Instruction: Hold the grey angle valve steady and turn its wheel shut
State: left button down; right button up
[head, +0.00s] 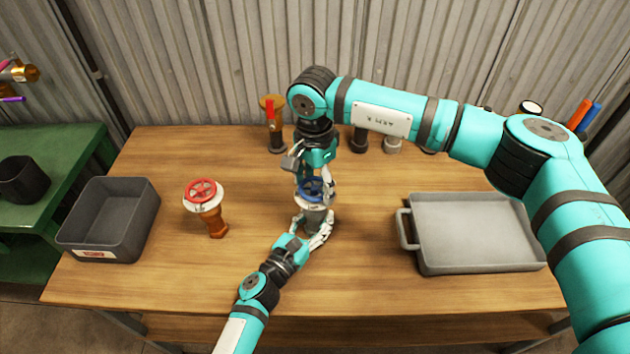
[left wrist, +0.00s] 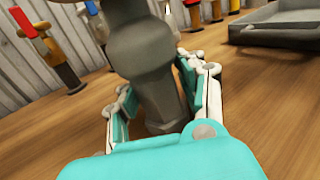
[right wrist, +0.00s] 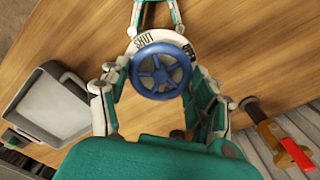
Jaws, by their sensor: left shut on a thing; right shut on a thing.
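The grey angle valve (head: 314,214) stands upright on the wooden table, with a blue wheel (head: 311,187) on top. In the left wrist view its grey body (left wrist: 148,65) rises between my left fingers. My left gripper (head: 316,226) is shut on the body, low down near the table. My right gripper (head: 314,182) reaches down from above and is shut on the wheel.
An orange valve with a red wheel (head: 203,195) stands to the left, beside a dark grey bin (head: 108,218). A grey tray (head: 477,235) lies to the right. A red-handled valve (head: 272,120) and other fittings stand along the back.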

pick_arm(q)
jog(key=shift+a+f, duration=0.15)
jog(key=shift+f, duration=0.05)
pick_arm(e)
jog(key=m, duration=0.4)
jog(key=shift+d+m, duration=0.1)
jog(key=shift+m, duration=0.3)
jog(key=m, duration=0.3)
jog(key=shift+m, duration=0.3)
jog(key=m, duration=0.4)
jog(key=shift+s, duration=0.15)
jog(key=m, duration=0.9)
jog(key=shift+s+m, duration=0.1)
jog(key=shift+m, duration=0.2)
jog(key=m, duration=0.3)
jog(key=shift+m, duration=0.3)
jog(key=m, duration=0.4)
jog(key=shift+a, duration=0.25)
jog(key=shift+m, duration=1.9)
jog(key=shift+a, duration=0.1)
